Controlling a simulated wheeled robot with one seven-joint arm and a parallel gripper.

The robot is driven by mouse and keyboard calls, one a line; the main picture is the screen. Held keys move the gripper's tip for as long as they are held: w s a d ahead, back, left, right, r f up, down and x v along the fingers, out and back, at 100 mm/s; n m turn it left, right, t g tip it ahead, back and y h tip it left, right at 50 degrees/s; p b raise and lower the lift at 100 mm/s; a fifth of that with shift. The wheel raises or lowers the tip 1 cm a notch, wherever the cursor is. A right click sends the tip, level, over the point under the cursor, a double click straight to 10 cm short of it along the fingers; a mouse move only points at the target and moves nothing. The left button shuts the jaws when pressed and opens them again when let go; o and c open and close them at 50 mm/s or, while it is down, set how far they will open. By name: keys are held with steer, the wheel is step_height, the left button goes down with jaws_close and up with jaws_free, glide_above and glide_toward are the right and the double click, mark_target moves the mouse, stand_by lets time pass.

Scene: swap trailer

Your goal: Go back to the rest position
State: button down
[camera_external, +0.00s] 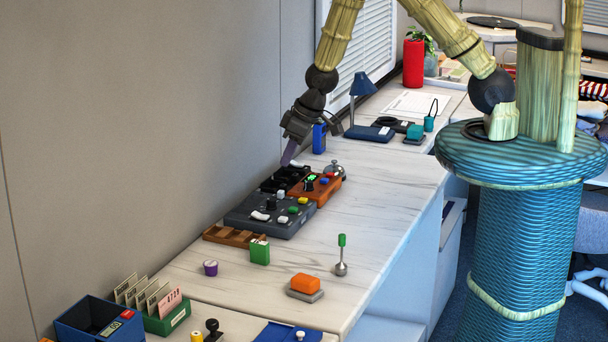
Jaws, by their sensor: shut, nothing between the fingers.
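A dark grey panel (243,215) with knobs stands nearer. A silver bell (335,170), a blue box (319,139) and a blue lamp (361,86) stand near my gripper. A green-topped lever (341,255) stands nearer the counter's right edge. The counter's right side is mostly clear.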

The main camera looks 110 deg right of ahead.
steer(key=s+a+r+n+y, duration=0.1)
steer(key=a+r+n, duration=0.1)
steer(key=a+r, duration=0.45)
steer(key=s+a+r+n+y, duration=0.1)
steer(key=s+a+r+n, duration=0.15)
steer(key=a, duration=0.65)
steer(key=s+a+r+n+g, duration=0.1)
steer(key=s+a+r, duration=0.3)
steer(key=s+a, duration=0.4)
steer(key=shift+a+r+n+y, duration=0.3)
steer(key=shift+a+r+n, duration=0.05)
steer(key=shift+a+n, duration=0.45)
steer(key=shift+w, duration=0.1)
stand_by(0.7)
